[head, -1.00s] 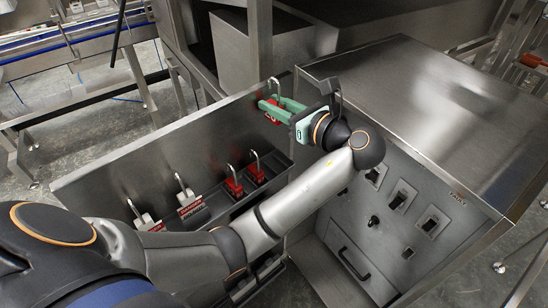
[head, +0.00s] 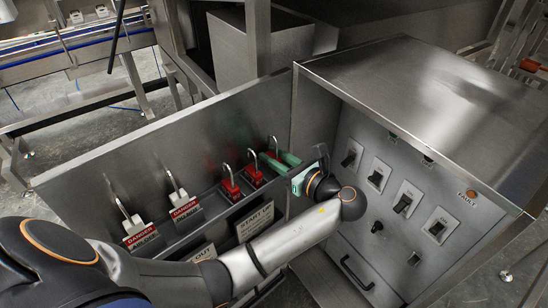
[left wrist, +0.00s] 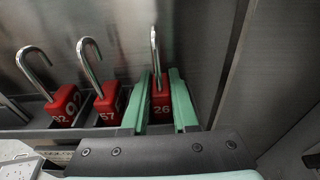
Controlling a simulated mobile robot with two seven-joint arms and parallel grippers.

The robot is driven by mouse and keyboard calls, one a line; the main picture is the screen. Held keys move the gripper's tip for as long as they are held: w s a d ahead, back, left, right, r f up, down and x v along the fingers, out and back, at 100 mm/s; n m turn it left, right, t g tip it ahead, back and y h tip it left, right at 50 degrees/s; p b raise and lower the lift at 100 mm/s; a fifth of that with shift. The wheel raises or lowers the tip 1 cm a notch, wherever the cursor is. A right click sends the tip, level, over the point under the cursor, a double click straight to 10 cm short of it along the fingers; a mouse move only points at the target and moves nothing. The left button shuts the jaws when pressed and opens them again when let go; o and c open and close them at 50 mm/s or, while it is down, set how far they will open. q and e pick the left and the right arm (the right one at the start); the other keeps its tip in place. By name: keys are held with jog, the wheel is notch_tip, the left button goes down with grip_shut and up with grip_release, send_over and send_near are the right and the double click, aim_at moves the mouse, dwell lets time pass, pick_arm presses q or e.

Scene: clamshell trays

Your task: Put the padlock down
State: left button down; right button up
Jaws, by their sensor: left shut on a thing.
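The red padlock (left wrist: 160,96), marked 26 and with a steel shackle standing up, is between the green fingers of my left gripper (left wrist: 161,108), which is shut on it. In the head view the padlock (head: 275,152) is at the right end of the row, partly hidden by the left gripper (head: 279,161). It is upright, level with its neighbours at the dark rack (head: 205,201). I cannot tell whether its base touches the rack. Two other red padlocks, a near one (left wrist: 108,104) and a farther one (left wrist: 62,107), stand to its left. My right gripper is not in view.
The steel back panel (head: 130,140) rises behind the rack. A steel cabinet (head: 420,90) with black switches (head: 403,203) stands close on the right. Tags marked DANGER (head: 184,209) hang left of the padlocks, and a START UP sign (head: 255,221) is below.

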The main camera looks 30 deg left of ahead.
pick_arm(q)
jog(key=c, duration=1.2)
grip_release()
jog(key=o, duration=0.5)
jog(key=shift+r, duration=0.1)
